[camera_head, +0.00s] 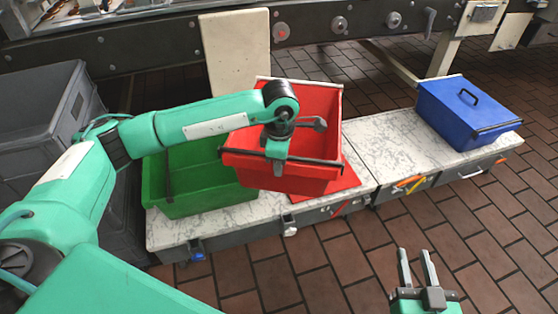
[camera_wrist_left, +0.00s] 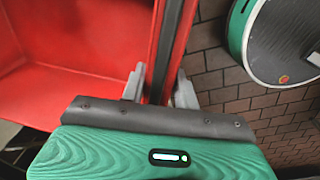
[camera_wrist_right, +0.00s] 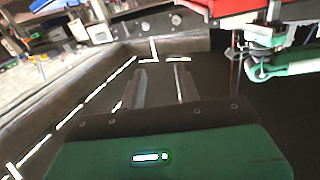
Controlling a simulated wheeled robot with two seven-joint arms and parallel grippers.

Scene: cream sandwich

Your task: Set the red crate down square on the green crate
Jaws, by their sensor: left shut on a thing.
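The red crate (camera_head: 305,110) is an open box in the middle of the head view, raised above the white bench top. My left gripper (camera_head: 278,150) is shut on its near wall; in the left wrist view the fingers (camera_wrist_left: 158,85) straddle the wall of the red crate (camera_wrist_left: 90,30). The green crate (camera_head: 202,198) is open and sits on the bench just left of the red crate. The red crate and my arm hide part of its right side and rim. My right gripper (camera_head: 414,252) is open and empty, low at the right; its fingers show in the right wrist view (camera_wrist_right: 160,78).
A flat red piece (camera_head: 347,182) lies on the bench (camera_head: 370,145) below the red crate. A blue box with a black handle (camera_head: 470,107) stands at the bench's right end. A grey bin (camera_head: 40,110) is at the left. A pale panel (camera_head: 233,55) stands behind.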

